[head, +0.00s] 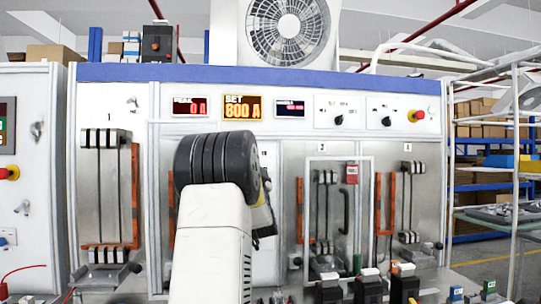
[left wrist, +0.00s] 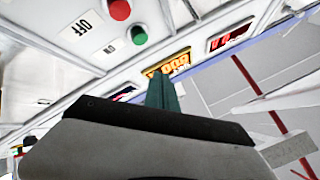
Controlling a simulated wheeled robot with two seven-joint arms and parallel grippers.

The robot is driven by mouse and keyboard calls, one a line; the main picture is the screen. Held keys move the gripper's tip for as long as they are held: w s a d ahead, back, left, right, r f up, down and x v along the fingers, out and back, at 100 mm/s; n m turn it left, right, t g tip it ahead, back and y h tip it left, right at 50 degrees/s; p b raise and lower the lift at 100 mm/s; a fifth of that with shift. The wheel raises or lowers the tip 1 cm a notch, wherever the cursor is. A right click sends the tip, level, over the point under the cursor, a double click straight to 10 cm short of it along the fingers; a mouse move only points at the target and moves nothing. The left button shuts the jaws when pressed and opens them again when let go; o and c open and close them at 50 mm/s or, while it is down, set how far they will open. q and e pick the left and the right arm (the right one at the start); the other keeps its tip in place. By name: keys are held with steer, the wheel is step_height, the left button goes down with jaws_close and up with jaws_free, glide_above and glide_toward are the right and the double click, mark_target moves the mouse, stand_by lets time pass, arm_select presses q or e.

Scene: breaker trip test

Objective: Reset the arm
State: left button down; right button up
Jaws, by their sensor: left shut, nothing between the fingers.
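The test cabinet fills the head view, with a red PEAK display (head: 190,106) reading 0 A and an amber SET display (head: 242,107) reading 800 A. One of my arms rises in front of its middle and hides part of it. In the left wrist view, my left gripper (left wrist: 162,92) is shut and empty, pointing toward the panel. Past it are a red button (left wrist: 119,9) beside an OFF label and a green button (left wrist: 139,35) near an ON label, both upside down. The amber display also shows there (left wrist: 167,64). My right gripper is not in view.
Several breakers, including a black one (head: 368,287), stand along the front edge. A bay with a clear door frame (head: 368,200) is right of my arm. A red knob (head: 416,116) sits at the panel's upper right. A metal rack (head: 514,150) stands at far right.

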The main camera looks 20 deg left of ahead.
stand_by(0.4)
arm_select(q)
steer(key=s+d+f+m+g+h, duration=0.1)
steer(key=s+d+f+g+h, duration=0.2)
steer(key=s+d+f+h, duration=0.35)
steer(key=s+d+f+g+h, duration=0.35)
steer(key=d+f+h, duration=0.35)
steer(key=d+h, duration=0.35)
steer(key=s+d+f+g, duration=0.3)
steer(key=s+f, duration=0.2)
steer(key=s, duration=0.3)
steer(key=s+d+f+g+h, duration=0.1)
steer(key=s+d+f+g, duration=0.2)
steer(key=s+f, duration=0.2)
steer(key=s+d+f+g, duration=0.3)
steer(key=s+f, duration=0.2)
steer(key=s, duration=0.5)
steer(key=shift+s+d+f+h, duration=0.15)
steer(key=shift+s+d+h, duration=0.15)
steer(key=shift+s, duration=0.05)
